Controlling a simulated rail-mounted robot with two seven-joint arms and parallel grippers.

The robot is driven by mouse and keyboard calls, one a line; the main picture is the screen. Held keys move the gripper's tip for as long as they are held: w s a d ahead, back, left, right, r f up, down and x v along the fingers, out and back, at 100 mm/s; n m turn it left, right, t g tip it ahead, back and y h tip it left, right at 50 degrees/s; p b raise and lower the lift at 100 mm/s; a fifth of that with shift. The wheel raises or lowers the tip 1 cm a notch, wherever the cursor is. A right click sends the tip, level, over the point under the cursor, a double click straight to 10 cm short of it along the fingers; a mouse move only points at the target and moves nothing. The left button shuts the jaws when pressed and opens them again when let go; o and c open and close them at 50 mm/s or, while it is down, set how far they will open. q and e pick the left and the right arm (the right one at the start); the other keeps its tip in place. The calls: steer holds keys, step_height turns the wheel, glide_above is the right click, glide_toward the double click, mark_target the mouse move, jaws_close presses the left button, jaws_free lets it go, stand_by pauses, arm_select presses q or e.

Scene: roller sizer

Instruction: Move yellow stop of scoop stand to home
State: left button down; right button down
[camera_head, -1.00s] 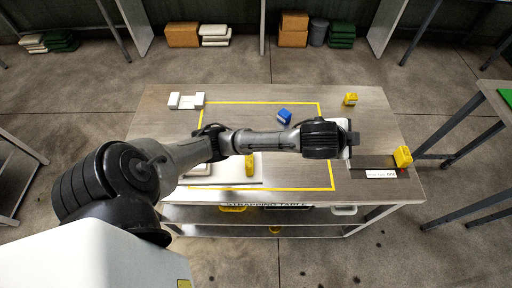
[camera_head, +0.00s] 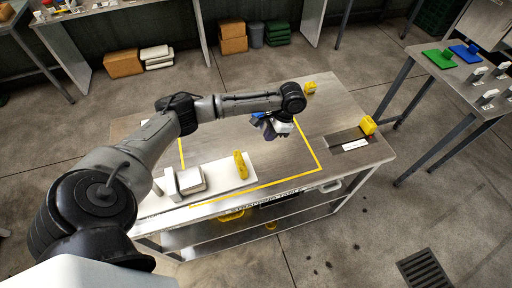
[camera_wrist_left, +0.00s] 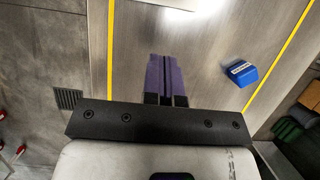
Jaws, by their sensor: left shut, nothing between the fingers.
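A yellow upright piece (camera_head: 241,165), which looks like the yellow stop, stands on a white flat base (camera_head: 218,178) near the table's front. White blocks (camera_head: 188,181) sit at the left of that base. My left gripper (camera_head: 267,130) is over the table, up and to the right of the yellow piece and apart from it. In the left wrist view its purple fingers (camera_wrist_left: 166,80) are together with nothing between them. The yellow piece does not show in the wrist view. My right gripper is not in view.
A blue block (camera_wrist_left: 241,73) lies on the table beside the left fingers. Other yellow blocks stand at the table's back right (camera_head: 311,88) and right edge (camera_head: 368,125). A yellow line (camera_head: 306,150) marks the tabletop. The table right of the white base is clear.

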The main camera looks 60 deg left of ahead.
mark_target(240, 164)
arm_select(q)
steer(key=shift+s+a+f, duration=0.2)
steer(key=shift+s+f, duration=1.1)
steer(key=shift+f, duration=0.2)
steer(key=shift+s+a+f, duration=0.25)
steer(key=shift+s+f, duration=1)
steer(key=shift+f, duration=0.2)
steer(key=shift+s+a+f, duration=0.2)
steer(key=shift+s+f, duration=1.1)
steer(key=shift+f, duration=0.2)
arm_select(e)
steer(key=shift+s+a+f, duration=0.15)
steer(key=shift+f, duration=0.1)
